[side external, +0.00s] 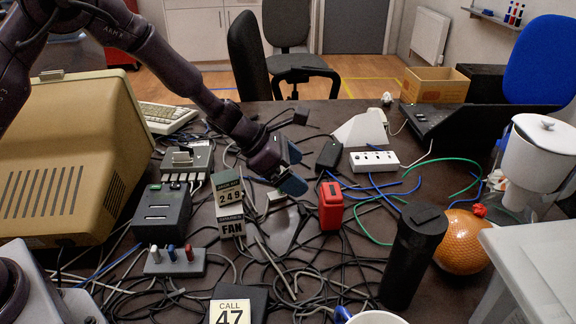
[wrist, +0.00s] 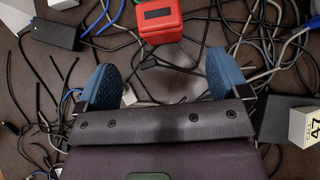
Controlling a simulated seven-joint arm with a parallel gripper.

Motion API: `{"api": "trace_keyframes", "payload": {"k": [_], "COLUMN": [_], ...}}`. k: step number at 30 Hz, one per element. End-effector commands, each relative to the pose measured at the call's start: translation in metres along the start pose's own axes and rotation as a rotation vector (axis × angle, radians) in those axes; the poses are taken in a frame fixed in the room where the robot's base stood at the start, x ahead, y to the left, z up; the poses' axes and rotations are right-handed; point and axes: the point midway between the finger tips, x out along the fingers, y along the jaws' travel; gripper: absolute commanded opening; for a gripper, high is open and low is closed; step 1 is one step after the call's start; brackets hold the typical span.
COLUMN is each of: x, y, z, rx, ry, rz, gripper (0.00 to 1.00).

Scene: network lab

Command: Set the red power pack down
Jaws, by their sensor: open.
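The red power pack (side external: 331,206) stands upright on the dark table among loose cables, right of the middle in the side view. In the wrist view the red power pack (wrist: 159,20) is at the top, just beyond my fingertips and apart from them. My gripper (side external: 291,171) is to the upper left of the pack in the side view. In the wrist view my gripper (wrist: 164,82) has its two blue fingers wide apart, with only cables and table between them. Nothing is held.
Cables cover much of the table (side external: 130,270). A black cylinder (side external: 413,255) and an orange ball (side external: 461,242) stand to the right of the pack. A white power strip (side external: 374,161) lies behind it.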

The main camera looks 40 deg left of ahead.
Motion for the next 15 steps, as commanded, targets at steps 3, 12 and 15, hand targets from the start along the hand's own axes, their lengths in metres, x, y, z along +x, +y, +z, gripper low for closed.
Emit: {"api": "trace_keyframes", "payload": {"k": [3,12,15], "x": [-0.005,-0.029,-0.072], "y": [0.000,0.012,0.029], "z": [0.000,0.018,0.042], "rx": [0.000,-0.146,-0.423], "ry": [0.000,-0.032,-0.101], "rz": [0.000,0.091,0.236], "gripper": [0.93,0.93,0.93]}}
